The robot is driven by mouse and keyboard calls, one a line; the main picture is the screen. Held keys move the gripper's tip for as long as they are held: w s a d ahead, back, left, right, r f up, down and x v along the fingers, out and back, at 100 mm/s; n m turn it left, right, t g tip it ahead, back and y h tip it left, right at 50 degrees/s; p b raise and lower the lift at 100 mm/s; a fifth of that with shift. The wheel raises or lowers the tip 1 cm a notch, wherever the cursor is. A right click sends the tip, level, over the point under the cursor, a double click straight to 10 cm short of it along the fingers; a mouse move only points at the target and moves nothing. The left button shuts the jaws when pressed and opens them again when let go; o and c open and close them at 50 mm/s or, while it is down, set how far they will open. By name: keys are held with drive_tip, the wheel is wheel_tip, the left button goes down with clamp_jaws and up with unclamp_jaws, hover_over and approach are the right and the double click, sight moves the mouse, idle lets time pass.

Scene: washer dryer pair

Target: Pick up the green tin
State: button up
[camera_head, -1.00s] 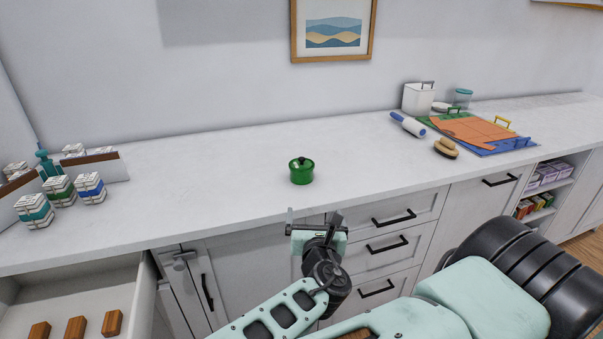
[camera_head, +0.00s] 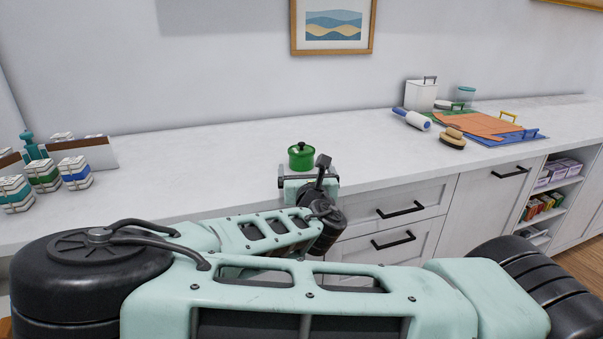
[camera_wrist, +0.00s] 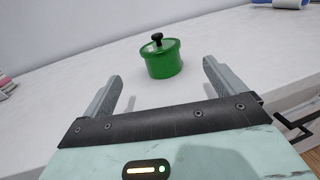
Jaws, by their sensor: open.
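The green tin (camera_head: 301,157) is a short round pot with a lid and a dark knob. It stands upright on the white counter, near the middle of the head view. In the wrist view the tin (camera_wrist: 163,61) is ahead of my gripper, beyond the fingertips and roughly between their lines. My gripper (camera_head: 309,178) is at the counter's front edge, just in front of the tin. The wrist view shows the two fingers of my gripper (camera_wrist: 160,80) spread apart with nothing between them. In the head view my gripper hides little of the tin.
The white counter (camera_head: 200,150) is clear around the tin. Small stacked boxes (camera_head: 45,178) stand at the far left. A lint roller (camera_head: 411,119), a brush (camera_head: 452,139) and coloured mats (camera_head: 490,128) lie at the right. Drawers (camera_head: 395,210) are below the counter.

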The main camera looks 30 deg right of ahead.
sight(303, 157)
drive_tip(key=shift+p+x, duration=0.55)
drive_tip(key=shift+x, duration=3.85)
drive_tip(key=c, duration=1.1)
